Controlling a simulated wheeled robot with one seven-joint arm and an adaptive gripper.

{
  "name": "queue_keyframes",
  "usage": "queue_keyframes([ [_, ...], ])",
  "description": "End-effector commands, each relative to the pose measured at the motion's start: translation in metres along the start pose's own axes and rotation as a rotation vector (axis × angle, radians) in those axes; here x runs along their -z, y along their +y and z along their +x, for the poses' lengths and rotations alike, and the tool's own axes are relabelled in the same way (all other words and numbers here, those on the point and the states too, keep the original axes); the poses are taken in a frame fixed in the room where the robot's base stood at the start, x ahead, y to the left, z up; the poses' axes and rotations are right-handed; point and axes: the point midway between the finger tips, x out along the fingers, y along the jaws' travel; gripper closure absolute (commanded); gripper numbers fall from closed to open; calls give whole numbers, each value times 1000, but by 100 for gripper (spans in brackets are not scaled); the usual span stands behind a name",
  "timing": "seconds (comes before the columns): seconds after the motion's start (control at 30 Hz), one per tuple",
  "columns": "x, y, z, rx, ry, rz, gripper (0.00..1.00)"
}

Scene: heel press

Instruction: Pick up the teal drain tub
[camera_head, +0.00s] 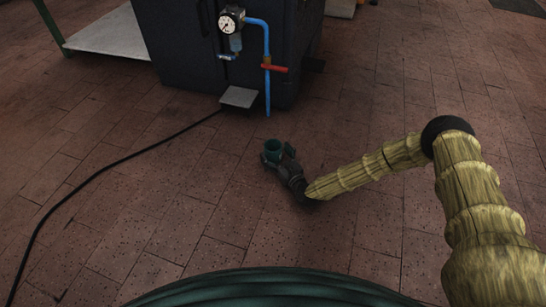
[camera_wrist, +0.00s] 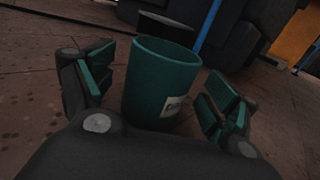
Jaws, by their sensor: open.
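The teal drain tub (camera_head: 272,148) stands upright on the tiled floor in front of the dark machine. In the wrist view the tub (camera_wrist: 160,80) is a tapered cup with an open top and a pale label low on its side. My gripper (camera_head: 281,158) is low, close to the tub on its near right side. In the wrist view my gripper (camera_wrist: 155,95) is open, with one finger on each side of the tub. There is a gap between the left finger and the tub; the right finger is closer, and I cannot tell whether it touches. The tub's base is partly hidden.
The dark machine (camera_head: 225,60) stands behind, with a gauge (camera_head: 228,22), a blue pipe (camera_head: 267,60) and a red valve handle (camera_head: 274,68). A grey pedal (camera_head: 239,97) sits at its front. A black cable (camera_head: 110,165) runs across the floor to the left. The right floor is clear.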

Motion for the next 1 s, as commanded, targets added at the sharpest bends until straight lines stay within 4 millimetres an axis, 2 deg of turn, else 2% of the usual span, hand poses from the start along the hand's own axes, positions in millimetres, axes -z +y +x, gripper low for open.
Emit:
queue_keyframes([
  [0.13,2,0,16,1,-1,1,12],
  [0.4,-1,0,19,0,0,1,12],
  [0.47,-1,0,19,0,0,1,22],
  [0.67,-1,0,19,0,0,1,58],
  [1.0,-2,0,19,1,-1,1,59],
])
